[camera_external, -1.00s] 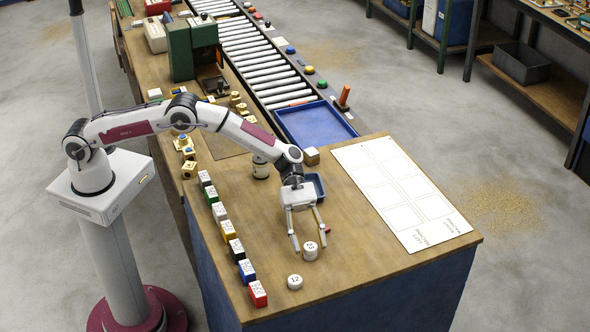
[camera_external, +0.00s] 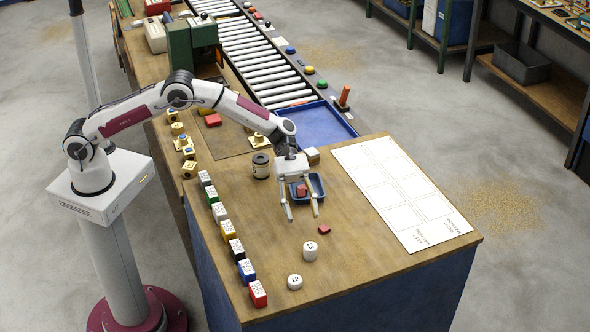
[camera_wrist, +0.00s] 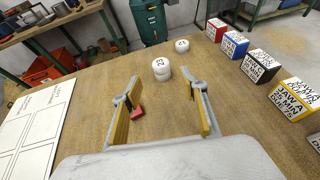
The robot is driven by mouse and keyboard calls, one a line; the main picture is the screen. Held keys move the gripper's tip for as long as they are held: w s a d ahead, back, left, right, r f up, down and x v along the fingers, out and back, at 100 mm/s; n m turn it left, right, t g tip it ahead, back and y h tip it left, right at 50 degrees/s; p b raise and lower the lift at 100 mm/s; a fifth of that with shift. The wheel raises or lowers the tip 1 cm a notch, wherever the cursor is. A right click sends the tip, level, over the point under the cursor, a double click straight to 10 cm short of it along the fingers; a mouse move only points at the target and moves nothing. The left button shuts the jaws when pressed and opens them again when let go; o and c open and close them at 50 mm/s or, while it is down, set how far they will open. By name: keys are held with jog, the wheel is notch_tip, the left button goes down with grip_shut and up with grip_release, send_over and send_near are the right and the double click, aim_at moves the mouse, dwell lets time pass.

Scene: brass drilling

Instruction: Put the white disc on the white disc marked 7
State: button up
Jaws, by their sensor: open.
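A white disc marked 23 (camera_external: 309,246) stands near the front of the table, on top of another white disc (camera_external: 309,256). The two-disc stack also shows in the wrist view, as an upper disc (camera_wrist: 160,62) and a lower disc (camera_wrist: 163,74). The lower disc's marking is hidden, so I cannot tell whether it reads 7. A separate white disc marked 12 (camera_external: 295,282) lies nearer the front edge. My gripper (camera_external: 302,218) is open and empty, behind the stack and apart from it. Its two fingers (camera_wrist: 165,115) show spread in the wrist view.
A small red block (camera_external: 324,229) lies near my right finger. A blue bin (camera_external: 317,181) holding a red piece is behind my gripper. Several labelled blocks (camera_external: 237,249) line the left edge. A white panel (camera_external: 400,195) covers the right side. A canister (camera_external: 261,165) stands at the back.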

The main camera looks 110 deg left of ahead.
jog(key=shift+v, duration=1.3)
